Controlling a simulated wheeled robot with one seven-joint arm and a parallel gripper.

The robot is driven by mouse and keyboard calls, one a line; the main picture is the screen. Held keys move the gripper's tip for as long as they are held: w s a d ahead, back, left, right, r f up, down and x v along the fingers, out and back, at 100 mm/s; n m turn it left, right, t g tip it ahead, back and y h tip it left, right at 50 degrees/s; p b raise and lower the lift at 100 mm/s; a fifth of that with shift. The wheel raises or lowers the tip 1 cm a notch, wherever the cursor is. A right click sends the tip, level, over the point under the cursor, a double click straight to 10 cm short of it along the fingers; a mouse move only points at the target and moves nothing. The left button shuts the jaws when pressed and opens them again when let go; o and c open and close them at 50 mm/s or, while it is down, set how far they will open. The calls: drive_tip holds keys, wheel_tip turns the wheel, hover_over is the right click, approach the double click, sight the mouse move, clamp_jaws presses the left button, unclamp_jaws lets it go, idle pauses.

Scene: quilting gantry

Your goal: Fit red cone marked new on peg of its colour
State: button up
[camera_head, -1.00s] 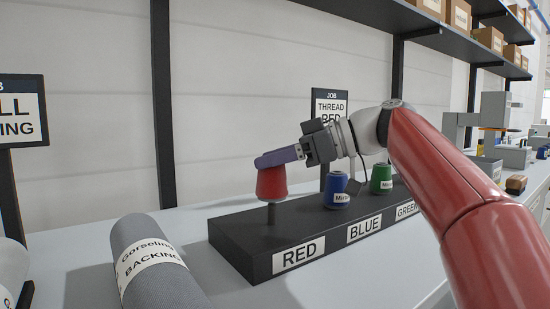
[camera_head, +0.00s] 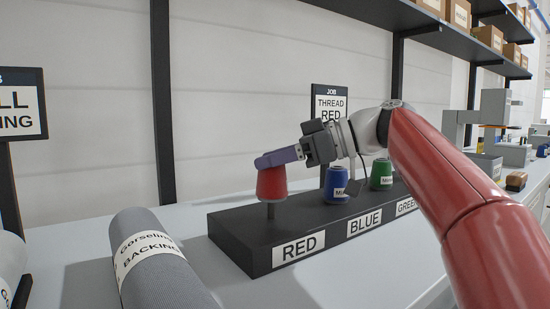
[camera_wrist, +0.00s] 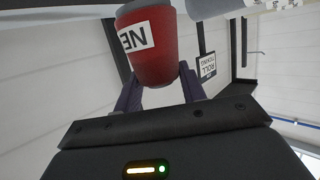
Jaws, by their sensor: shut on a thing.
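The red cone (camera_head: 271,185) is above the peg over the RED label, with a bit of the dark peg (camera_head: 271,211) showing below it. My gripper (camera_head: 272,160) is shut on the cone near its top. In the wrist view the red cone (camera_wrist: 151,50) is between the two purple fingers, with a white label reading "NE" and the rest cut off. The black peg stand (camera_head: 238,239) carries RED, BLUE and GREEN labels. Whether the peg enters the cone is hidden.
A blue cone (camera_head: 336,184) and a green cone (camera_head: 381,174) stand on the stand to the right. A grey roll of backing (camera_head: 160,275) lies at the front left. A THREAD RED job sign (camera_head: 330,106) is behind. A shelf with boxes is above right.

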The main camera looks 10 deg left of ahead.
sight(275, 178)
drive_tip(key=shift+f+b, duration=1.65)
drive_tip(key=shift+f, duration=0.2)
drive_tip(key=o, duration=1.2)
drive_tip(key=v, duration=0.8)
drive_tip(key=shift+p, duration=0.3)
drive_tip(key=shift+a, duration=0.1)
